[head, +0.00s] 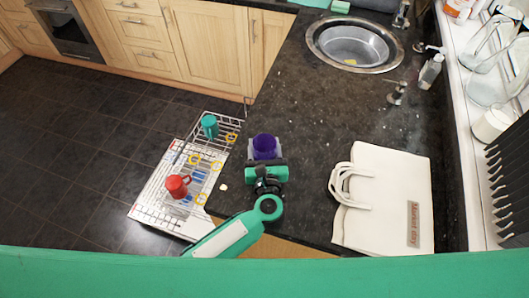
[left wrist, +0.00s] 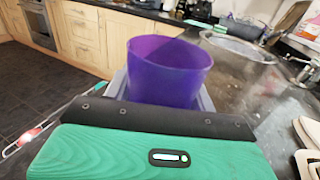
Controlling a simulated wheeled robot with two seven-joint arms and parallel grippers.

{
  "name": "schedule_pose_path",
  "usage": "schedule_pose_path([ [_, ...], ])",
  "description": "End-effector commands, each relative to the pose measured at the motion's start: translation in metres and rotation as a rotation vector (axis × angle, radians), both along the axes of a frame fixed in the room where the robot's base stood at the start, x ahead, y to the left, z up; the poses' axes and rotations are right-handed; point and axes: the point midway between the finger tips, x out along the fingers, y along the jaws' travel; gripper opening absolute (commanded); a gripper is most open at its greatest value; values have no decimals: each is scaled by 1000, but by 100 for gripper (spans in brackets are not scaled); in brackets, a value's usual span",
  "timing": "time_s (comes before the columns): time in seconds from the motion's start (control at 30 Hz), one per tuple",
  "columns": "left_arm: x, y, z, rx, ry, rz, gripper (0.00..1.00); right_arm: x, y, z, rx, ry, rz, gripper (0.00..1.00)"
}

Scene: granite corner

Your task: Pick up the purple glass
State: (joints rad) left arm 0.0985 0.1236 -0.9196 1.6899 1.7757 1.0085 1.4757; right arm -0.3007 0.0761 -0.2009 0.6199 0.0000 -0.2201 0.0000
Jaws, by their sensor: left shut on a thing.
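The purple glass (head: 265,143) is upright at the far end of my left gripper (head: 264,158), over the left part of the dark granite counter. My left gripper is shut on the glass. In the left wrist view the purple glass (left wrist: 168,72) stands between the grey fingers (left wrist: 165,98), its open rim facing up. Its lower part is hidden by the gripper body. I cannot tell whether its base touches the counter. My right gripper is not in view.
A white wire dish rack (head: 160,208) with a red mug (head: 177,186) and a teal cup (head: 210,126) is left of the counter. A white bag (head: 385,200) lies at right. A round sink (head: 352,45) is at the back. The mid-counter is clear.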

Motion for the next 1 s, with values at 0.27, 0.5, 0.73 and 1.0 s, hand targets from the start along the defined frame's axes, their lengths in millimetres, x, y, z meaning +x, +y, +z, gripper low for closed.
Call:
schedule_pose_path([
  [0.27,0,-1,8,-4,0,0,24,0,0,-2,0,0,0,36],
  [0.5,0,-1,50,-10,-4,1,24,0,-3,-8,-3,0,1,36],
  [0.73,0,0,119,-11,-6,1,24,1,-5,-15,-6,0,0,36],
  [1.0,0,0,179,-7,-5,1,24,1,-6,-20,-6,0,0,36],
])
